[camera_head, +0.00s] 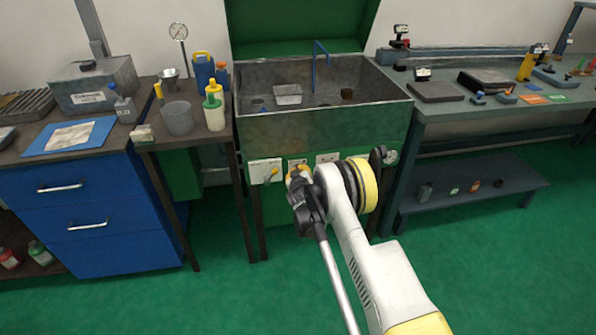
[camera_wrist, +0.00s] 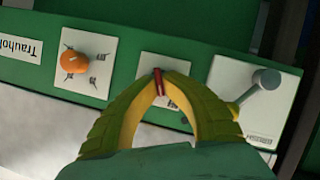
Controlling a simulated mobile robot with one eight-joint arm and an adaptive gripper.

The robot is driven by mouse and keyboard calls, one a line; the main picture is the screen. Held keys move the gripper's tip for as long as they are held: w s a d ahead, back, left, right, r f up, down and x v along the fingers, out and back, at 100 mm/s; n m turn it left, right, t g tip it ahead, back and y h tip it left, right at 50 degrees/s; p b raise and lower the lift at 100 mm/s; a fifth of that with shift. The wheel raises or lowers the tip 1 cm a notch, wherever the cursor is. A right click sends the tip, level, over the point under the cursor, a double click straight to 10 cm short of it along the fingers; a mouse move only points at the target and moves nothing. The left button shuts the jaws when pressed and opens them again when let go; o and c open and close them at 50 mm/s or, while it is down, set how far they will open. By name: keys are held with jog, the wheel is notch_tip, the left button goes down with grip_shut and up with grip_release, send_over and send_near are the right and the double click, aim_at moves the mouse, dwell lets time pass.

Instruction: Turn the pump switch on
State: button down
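A middle white plate (camera_wrist: 152,68) is on the green panel in the wrist view, partly hidden by my fingers. A small red switch lever (camera_wrist: 159,84) shows in front of it, between my fingertips. My gripper (camera_wrist: 160,80) has its yellow-green fingers bowed, with the tips closed on the red lever. No legible label names the pump switch. In the head view my gripper (camera_head: 297,176) is at the front panel below the sink, and my wrist covers part of the panel.
An orange knob (camera_wrist: 73,62) on a white plate is to the left in the wrist view. A grey lever (camera_wrist: 262,84) on another plate is close by on the right. The sink (camera_head: 325,125) stands above the panel. Green floor (camera_head: 225,290) is free at front left.

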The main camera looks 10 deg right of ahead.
jog(key=m+y, duration=0.2)
jog(key=m, duration=0.1)
jog(key=shift+d+m, duration=0.2)
jog(key=shift+m, duration=0.1)
jog(key=m+y, duration=0.2)
jog(key=m, duration=0.1)
jog(key=shift+y, duration=0.4)
jog(key=shift+m, duration=0.4)
jog(key=c, duration=1.6)
grip_release()
jog(key=shift+w+f, duration=0.1)
jog(key=shift+o, duration=0.2)
jog(key=v, duration=1.2)
jog(key=shift+d, duration=0.1)
